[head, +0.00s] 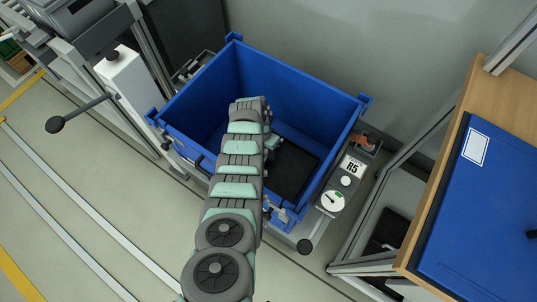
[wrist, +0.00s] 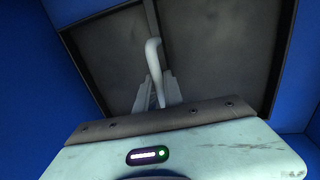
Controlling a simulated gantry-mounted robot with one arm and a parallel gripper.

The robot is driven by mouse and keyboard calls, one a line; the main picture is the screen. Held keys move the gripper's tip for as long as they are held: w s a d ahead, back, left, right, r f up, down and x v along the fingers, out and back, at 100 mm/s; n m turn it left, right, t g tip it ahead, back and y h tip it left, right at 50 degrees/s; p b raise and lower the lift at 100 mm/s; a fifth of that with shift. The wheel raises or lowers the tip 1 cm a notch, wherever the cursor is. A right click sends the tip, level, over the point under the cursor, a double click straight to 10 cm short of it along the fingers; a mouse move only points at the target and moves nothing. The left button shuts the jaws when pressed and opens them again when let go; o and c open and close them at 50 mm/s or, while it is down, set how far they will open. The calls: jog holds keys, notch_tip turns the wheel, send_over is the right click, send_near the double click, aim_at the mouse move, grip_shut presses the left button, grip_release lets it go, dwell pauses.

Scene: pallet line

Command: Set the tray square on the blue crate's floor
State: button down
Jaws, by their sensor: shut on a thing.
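The blue crate (head: 300,88) is open at the top, in the middle of the head view. The dark grey tray (head: 294,172) is inside it, toward the crate's near right part. In the wrist view the tray (wrist: 222,48) fills most of the picture, with blue crate wall (wrist: 35,85) around it. A pale grey upright handle (wrist: 153,55) rises along the tray's middle divider. My gripper (wrist: 157,92) is shut on this handle. My arm hides part of the tray and crate in the head view. I cannot tell whether the tray touches the floor.
A grey scale-like unit (head: 340,190) marked R5 stands at the crate's right. A wooden-edged bench (head: 440,190) with a blue top is farther right. A white post with a black-knobbed lever (head: 85,113) stands left of the crate. Blue floor shows beyond the tray.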

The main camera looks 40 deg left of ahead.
jog(key=shift+w+r, duration=0.1)
jog(key=c, duration=1.9)
grip_release()
jog(key=o, duration=0.4)
jog(key=shift+o, duration=0.2)
notch_tip(320, 180, up, 12)
jog(key=a+p, duration=0.2)
jog(key=p, duration=0.3)
jog(key=shift+s+a, duration=0.2)
jog(key=shift+a, duration=0.05)
